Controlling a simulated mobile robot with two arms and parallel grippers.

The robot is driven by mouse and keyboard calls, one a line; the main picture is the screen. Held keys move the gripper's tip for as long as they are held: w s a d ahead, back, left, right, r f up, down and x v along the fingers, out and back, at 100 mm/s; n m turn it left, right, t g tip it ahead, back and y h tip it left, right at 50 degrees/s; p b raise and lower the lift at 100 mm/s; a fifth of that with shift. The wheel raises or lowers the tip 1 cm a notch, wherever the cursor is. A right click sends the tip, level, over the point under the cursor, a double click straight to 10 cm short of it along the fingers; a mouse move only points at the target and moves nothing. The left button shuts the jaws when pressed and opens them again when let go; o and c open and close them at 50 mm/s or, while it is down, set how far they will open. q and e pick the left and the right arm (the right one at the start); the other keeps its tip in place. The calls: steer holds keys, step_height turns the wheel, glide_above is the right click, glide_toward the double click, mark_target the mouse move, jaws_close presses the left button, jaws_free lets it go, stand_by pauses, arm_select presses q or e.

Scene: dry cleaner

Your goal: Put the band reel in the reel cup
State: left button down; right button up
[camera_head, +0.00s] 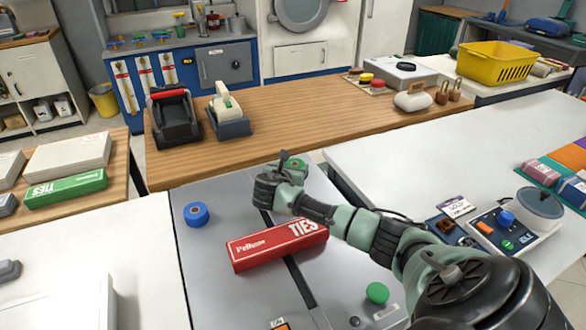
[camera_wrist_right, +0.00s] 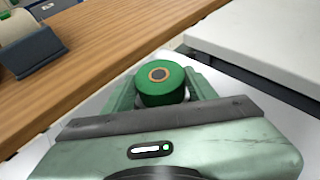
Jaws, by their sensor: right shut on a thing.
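A green band reel (camera_wrist_right: 160,82) with an orange-brown core sits between the fingers of my right gripper (camera_wrist_right: 163,92) in the right wrist view. In the head view the same green reel (camera_head: 299,165) shows just past my right gripper (camera_head: 291,168), partly hidden by it. The gripper is shut on the reel near the far edge of the grey worktop (camera_head: 215,180). I cannot make out a reel cup for certain. My left gripper is not in view.
A red ties box (camera_head: 275,243) lies on the worktop below my right gripper. A green button (camera_head: 377,293) is near the front. A wooden counter (camera_head: 300,105) runs behind, with a black-and-red device (camera_head: 172,115) and a tape dispenser (camera_head: 227,110). A white table (camera_head: 440,150) stands right.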

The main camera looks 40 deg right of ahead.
steer(key=shift+s+a+f, duration=0.15)
steer(key=shift+f, duration=0.4)
steer(key=o, duration=1.4)
steer(key=shift+a+f, duration=0.1)
steer(key=shift+f, duration=0.1)
steer(key=shift+r, duration=0.3)
steer(key=shift+s+a+r, duration=0.1)
steer(key=shift+r, duration=0.15)
steer(key=v, duration=1.1)
steer(key=shift+a+r+p, duration=0.1)
steer(key=shift+r+p, duration=0.3)
steer(key=shift+r, duration=0.1)
